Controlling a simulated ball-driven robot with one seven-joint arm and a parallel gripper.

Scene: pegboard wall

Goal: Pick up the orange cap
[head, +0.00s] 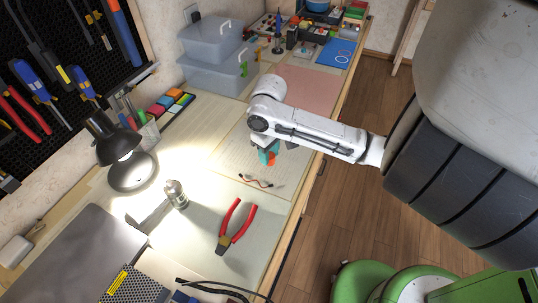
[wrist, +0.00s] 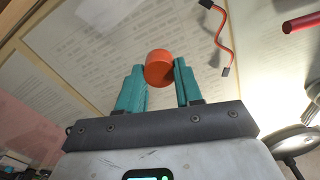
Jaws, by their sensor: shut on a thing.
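The orange cap (wrist: 159,67) sits between the two teal fingers of my gripper (wrist: 160,85) in the wrist view, near the fingertips. The fingers are shut on it. In the head view the cap (head: 271,159) shows as a small orange patch beside the teal fingers of my gripper (head: 267,155), over the pale paper sheet on the bench. The arm hides part of the gripper. I cannot tell for sure how far the cap is above the sheet.
A short red-brown cable (head: 256,181) lies just in front of the gripper. Red-handled pliers (head: 236,226), a small glass jar (head: 176,194) and a black lamp (head: 121,146) stand or lie nearer. Plastic boxes (head: 215,70) are at the back left. The pink mat (head: 312,88) is clear.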

